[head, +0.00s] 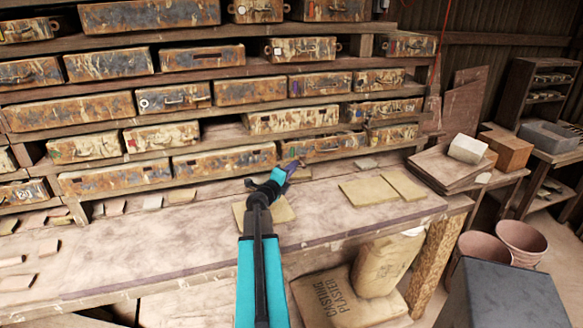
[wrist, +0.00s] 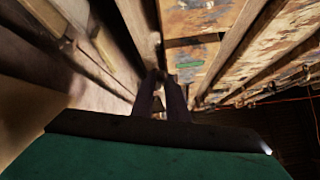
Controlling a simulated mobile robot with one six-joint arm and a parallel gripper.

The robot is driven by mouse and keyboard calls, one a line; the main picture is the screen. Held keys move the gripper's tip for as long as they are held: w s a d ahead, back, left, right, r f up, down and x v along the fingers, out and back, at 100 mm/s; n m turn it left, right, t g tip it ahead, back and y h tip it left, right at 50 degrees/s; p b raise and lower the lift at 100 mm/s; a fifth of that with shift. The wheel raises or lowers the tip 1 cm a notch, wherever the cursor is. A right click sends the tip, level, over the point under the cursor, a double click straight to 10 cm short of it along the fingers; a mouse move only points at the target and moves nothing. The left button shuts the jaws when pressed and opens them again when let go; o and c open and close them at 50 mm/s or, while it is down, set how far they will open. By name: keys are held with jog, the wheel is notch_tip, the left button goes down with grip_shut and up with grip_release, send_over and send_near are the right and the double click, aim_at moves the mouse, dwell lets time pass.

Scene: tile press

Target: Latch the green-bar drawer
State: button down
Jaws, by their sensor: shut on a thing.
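In the wrist view, a rust-stained drawer front with a green bar (wrist: 190,65) is just beyond and right of my fingertips. My gripper (wrist: 163,82) has its two dark fingers close together, pointing toward the drawer row. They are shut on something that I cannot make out. In the head view, my gripper (head: 292,168) is over the bench, just in front of the lowest shelf. Whether the fingers touch the drawer is unclear.
Rows of similar stained drawers (head: 70,112) fill the shelves, several with handles. The wooden bench (head: 130,245) is mostly clear, with small tiles at left and flat yellowish slabs (head: 370,190) right of my gripper. Plaster sacks (head: 335,300) lie below, with pots (head: 520,238) at right.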

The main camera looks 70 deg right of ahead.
jog(key=shift+s+d+r+m+y+p, duration=0.1)
jog(key=shift+r+m+y+p, duration=0.45)
jog(key=shift+p, duration=2.1)
jog(key=c, duration=1.9)
grip_release()
jog(key=w+a+r, duration=0.1)
jog(key=a, duration=1.2)
jog(key=shift+a+r, duration=0.35)
jog(key=shift+r, duration=0.05)
